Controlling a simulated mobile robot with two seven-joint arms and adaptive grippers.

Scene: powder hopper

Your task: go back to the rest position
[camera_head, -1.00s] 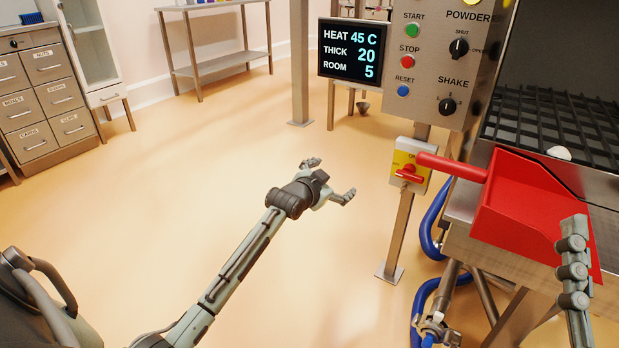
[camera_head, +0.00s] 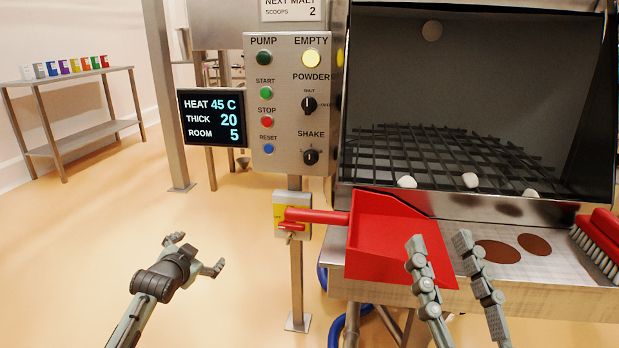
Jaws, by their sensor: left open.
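My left gripper (camera_head: 197,257) is open and empty over the bare floor, left of the control post. My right gripper (camera_head: 437,238) shows as two fingers spread apart at the lower right, in front of the steel shelf. Its fingers overlap the lower right part of a red scoop (camera_head: 385,235) in the picture.
A control panel (camera_head: 291,100) and a display (camera_head: 212,117) stand behind. White lumps (camera_head: 470,180) lie at the hopper's grate (camera_head: 440,150). A red brush (camera_head: 600,240) and brown patches (camera_head: 498,251) are on the shelf (camera_head: 480,292). The left floor (camera_head: 90,250) is clear.

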